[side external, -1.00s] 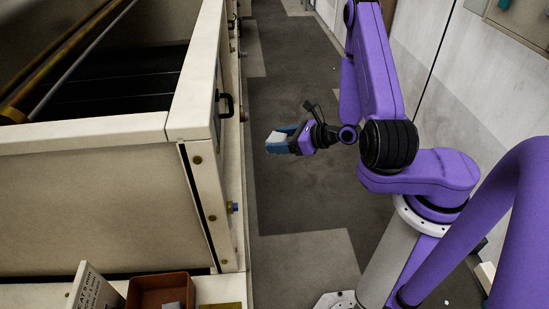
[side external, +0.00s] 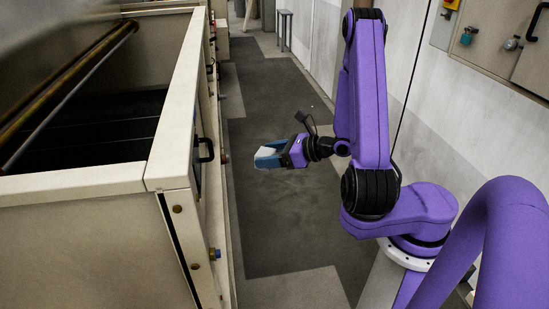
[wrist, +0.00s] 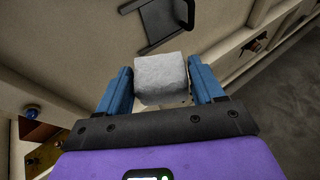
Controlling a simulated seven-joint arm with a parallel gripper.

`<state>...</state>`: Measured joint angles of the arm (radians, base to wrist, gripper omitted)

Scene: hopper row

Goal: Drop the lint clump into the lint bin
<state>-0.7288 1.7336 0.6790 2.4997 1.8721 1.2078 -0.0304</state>
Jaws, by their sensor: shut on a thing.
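The lint clump (wrist: 160,78) is a pale grey, blocky lump. My gripper (wrist: 160,70) is shut on it, with one blue finger on each side in the wrist view. In the side external view my gripper (side external: 268,156) holds the pale clump (side external: 266,152) in the air over the aisle, right of the hopper. No bin marked for lint can be made out.
A cream hopper (side external: 90,185) with a dark inside stands on the left. A black handle (side external: 206,150) sticks out of its front, left of my gripper. The dark floor mat (side external: 285,220) is clear. A pale wall with cabinets (side external: 490,40) is on the right.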

